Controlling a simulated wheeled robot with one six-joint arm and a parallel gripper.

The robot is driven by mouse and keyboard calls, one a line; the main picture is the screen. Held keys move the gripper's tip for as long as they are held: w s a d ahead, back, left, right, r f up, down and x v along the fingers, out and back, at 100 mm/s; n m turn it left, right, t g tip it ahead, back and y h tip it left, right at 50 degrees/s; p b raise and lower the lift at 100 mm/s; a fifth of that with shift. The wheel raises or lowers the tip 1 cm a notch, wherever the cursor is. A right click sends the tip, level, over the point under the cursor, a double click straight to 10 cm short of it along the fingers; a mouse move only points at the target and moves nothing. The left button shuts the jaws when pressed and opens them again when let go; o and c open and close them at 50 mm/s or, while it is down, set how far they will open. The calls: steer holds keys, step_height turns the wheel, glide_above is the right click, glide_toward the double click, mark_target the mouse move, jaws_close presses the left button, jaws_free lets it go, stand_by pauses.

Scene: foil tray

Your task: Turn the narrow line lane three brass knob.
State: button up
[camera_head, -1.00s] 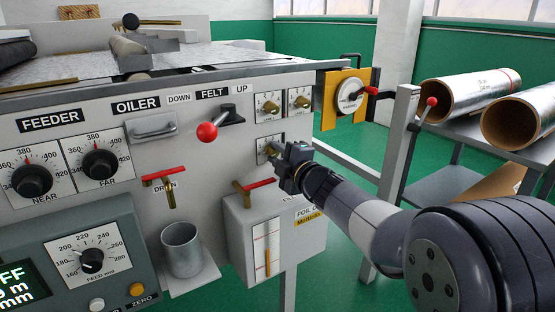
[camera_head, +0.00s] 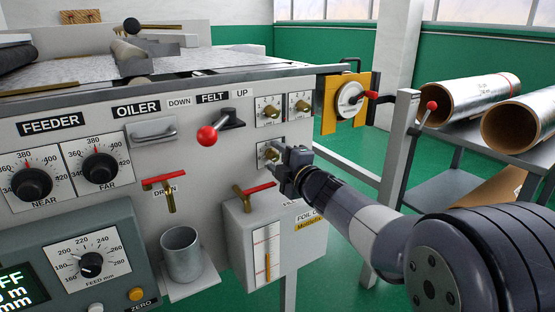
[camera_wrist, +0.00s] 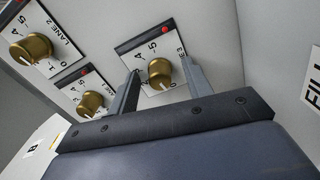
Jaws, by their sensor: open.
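The lane three brass knob (camera_wrist: 160,73) sits on a small white dial plate (camera_wrist: 150,50) with a red mark at its top edge in the wrist view. My gripper (camera_wrist: 164,72) is open, with one finger on each side of this knob. The left finger is close to it; I cannot tell whether either finger touches. The plate's label is partly hidden by the right finger. In the head view the knob (camera_head: 270,153) shows just left of my gripper (camera_head: 279,162), on the lower dial plate.
The lane two knob (camera_wrist: 35,46) and lane one knob (camera_wrist: 92,104) are close by on the left in the wrist view. In the head view, a red-handled valve (camera_head: 253,190) and a grey box (camera_head: 240,235) lie below my gripper. A red-ball lever (camera_head: 208,135) stands to the left.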

steer(key=shift+s, duration=0.1)
steer(key=p+v, duration=0.2)
steer(key=v, duration=0.8)
steer(key=shift+s+d, duration=0.25)
steer(key=shift+w+a, duration=0.1)
steer(key=b+x, duration=0.2)
steer(key=x, duration=0.8)
steer(key=shift+w+a, duration=0.15)
steer(key=shift+w, duration=0.05)
